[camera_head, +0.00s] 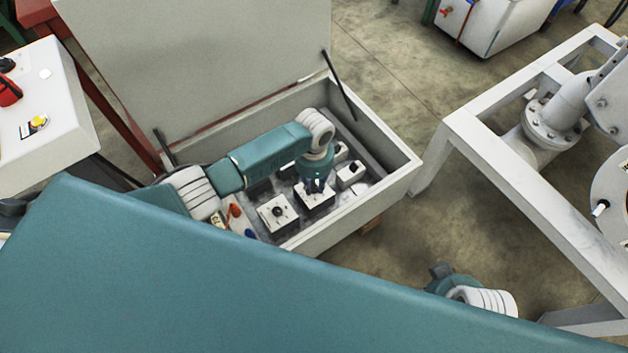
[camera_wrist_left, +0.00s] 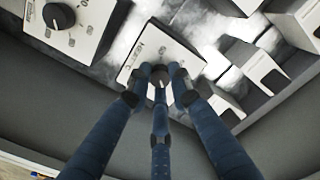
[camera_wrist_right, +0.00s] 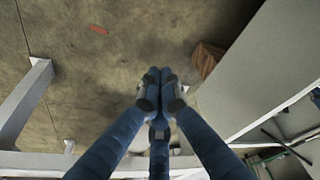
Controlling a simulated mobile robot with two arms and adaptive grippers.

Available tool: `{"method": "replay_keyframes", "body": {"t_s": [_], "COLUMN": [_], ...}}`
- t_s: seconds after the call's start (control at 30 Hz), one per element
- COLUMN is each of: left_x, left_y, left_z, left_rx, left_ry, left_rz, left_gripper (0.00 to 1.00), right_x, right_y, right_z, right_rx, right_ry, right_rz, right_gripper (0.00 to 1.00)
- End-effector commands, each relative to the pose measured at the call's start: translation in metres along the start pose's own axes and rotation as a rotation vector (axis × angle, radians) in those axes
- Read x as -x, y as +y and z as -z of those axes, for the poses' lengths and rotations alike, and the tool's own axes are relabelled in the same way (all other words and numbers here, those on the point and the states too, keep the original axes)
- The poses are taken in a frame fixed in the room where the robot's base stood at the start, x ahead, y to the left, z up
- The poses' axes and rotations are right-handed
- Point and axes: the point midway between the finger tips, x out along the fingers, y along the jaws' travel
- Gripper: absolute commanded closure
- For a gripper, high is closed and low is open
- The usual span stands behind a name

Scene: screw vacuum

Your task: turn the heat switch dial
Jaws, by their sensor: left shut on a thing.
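The heat switch dial (camera_wrist_left: 160,76) is a small dark knob on a pale switch box (camera_wrist_left: 133,65) inside the grey chest; its printed label is too blurred to read surely. My left gripper (camera_wrist_left: 160,78) points down at it, with its fingers closed around the knob. In the head view my left gripper (camera_head: 316,186) hides most of the dial, and the switch box (camera_head: 312,201) shows under it. My right gripper (camera_wrist_right: 159,90) has its fingertips together, holds nothing, and hangs over the floor outside the chest.
A second dial box (camera_head: 268,222) sits beside it, and small white boxes (camera_head: 350,178) are on the other side. The chest's wall (camera_head: 345,222) surrounds them and its lid (camera_head: 215,45) stands open. A grey frame (camera_head: 500,165) with pipework stands at the right.

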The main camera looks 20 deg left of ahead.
Motion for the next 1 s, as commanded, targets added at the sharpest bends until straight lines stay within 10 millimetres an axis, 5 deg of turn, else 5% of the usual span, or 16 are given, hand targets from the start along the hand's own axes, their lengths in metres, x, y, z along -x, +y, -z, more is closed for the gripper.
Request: {"method": "replay_keyframes", "body": {"t_s": [0.5,1.0], "left_x": [0.004,0.001], "left_y": [0.002,0.0], "left_z": [0.002,0.002], "left_rx": [0.406,0.67], "left_ry": [0.003,0.004], "left_rz": [-0.003,-0.002], "left_gripper": [1.0,1.0], "right_x": [-0.121,-0.16], "right_y": [-0.008,-0.01], "right_z": [-0.063,-0.111], "right_rx": [0.013,0.02], "right_ry": [-0.076,-0.104], "right_rz": [0.012,0.016], "right_gripper": [1.0,1.0]}}
